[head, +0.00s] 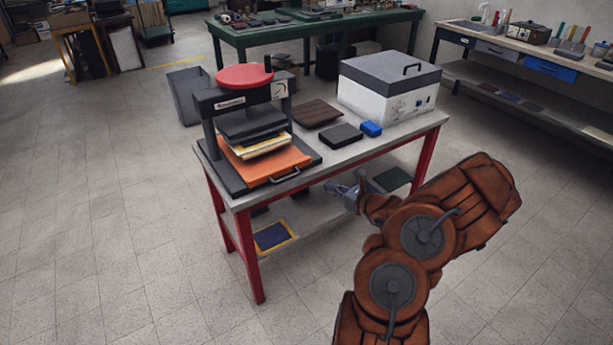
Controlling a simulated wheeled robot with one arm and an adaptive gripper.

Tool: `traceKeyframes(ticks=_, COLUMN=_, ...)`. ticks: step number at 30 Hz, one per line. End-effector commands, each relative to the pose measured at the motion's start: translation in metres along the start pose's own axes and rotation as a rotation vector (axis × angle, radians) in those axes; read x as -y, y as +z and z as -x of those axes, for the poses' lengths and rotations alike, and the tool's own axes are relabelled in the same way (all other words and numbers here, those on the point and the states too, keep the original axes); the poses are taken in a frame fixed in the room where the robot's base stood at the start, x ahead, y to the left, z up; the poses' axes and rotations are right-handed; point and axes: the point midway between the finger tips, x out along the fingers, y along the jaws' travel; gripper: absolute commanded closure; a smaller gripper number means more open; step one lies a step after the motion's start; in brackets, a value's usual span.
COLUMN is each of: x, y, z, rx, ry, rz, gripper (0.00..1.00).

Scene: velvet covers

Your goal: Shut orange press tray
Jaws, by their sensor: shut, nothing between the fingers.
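The orange press tray (268,162) sticks out toward the front from under the press (240,110). It has a metal handle (285,176) on its front edge. A yellow and white stack (262,146) sits above the tray, beneath the dark press plate. The press has a red round top (244,77). My gripper (350,190) is small in view, in front of the table's front edge, to the right of the tray and apart from it. Its fingers look closed and hold nothing.
The press stands on a grey table (345,152) with red legs. A white box with a dark lid (388,88), a black block (340,135), a blue block (371,129) and a brown cloth (316,112) share the tabletop. The floor (120,230) at the left is clear.

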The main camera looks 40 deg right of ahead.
Motion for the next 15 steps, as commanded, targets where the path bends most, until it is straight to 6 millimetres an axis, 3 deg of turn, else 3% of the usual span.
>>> traceKeyframes(ticks=15, x=-0.002, y=0.001, z=-0.082, rx=-0.003, ry=0.006, rz=0.003, gripper=1.0)
